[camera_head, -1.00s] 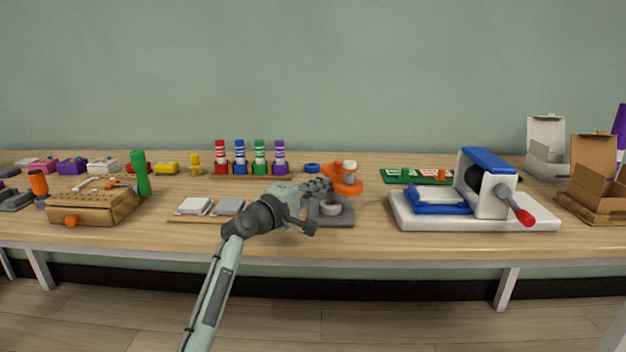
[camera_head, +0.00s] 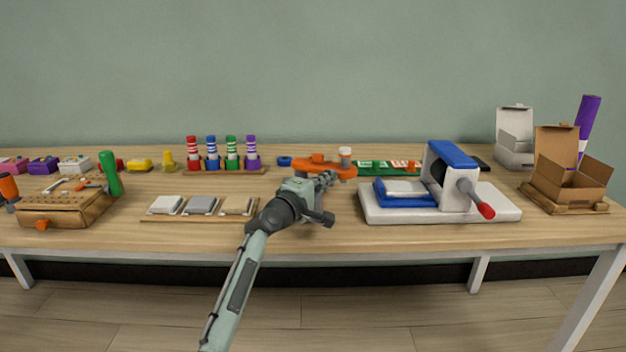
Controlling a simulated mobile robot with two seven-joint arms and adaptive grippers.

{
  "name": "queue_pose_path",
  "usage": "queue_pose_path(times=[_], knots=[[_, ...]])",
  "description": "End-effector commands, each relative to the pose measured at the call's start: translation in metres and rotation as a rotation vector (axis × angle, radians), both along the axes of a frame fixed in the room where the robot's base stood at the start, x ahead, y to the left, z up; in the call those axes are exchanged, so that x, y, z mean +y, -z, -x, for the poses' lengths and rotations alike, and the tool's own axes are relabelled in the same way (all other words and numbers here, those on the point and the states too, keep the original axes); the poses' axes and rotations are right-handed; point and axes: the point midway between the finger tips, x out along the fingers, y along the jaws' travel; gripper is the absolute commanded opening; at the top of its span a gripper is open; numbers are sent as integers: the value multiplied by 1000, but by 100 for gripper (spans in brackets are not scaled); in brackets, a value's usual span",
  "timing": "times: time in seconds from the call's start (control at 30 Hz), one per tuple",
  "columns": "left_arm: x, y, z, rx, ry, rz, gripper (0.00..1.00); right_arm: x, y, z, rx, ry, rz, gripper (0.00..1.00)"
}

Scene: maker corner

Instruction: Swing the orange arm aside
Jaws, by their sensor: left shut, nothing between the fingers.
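The orange arm (camera_head: 312,165) lies roughly level above the middle of the bench, stretched from left to right. A white and orange knob (camera_head: 345,153) stands up at its right end. My left gripper (camera_head: 329,177) is shut and empty, just in front of the orange arm's right half. I cannot tell whether the fingertips touch it. My right gripper is not in view.
A tray with three small blocks (camera_head: 202,207) lies left of my wrist. A white and blue press with a red-tipped lever (camera_head: 440,204) stands to the right. Striped coloured bottles (camera_head: 222,153) stand behind. Bare bench shows between gripper and press.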

Motion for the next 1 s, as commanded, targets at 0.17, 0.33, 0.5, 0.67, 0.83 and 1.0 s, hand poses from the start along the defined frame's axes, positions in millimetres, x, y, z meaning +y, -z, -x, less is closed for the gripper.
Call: queue_pose_path(times=[0.17, 0.33, 0.5, 0.67, 0.83, 1.0], knots=[[-7, 0, -4, -1, 2, 0, 0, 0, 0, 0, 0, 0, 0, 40], [-9, 0, -6, -1, 3, 0, 0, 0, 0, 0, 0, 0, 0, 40], [-10, -1, -7, -2, 3, 1, 0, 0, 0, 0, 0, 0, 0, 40], [-10, -2, -8, -4, 2, 2, 0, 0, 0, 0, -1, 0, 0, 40], [-10, -4, -8, -6, 2, 2, 0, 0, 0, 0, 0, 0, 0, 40], [-11, -5, -8, -7, 2, 3, 0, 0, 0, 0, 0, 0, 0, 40]])
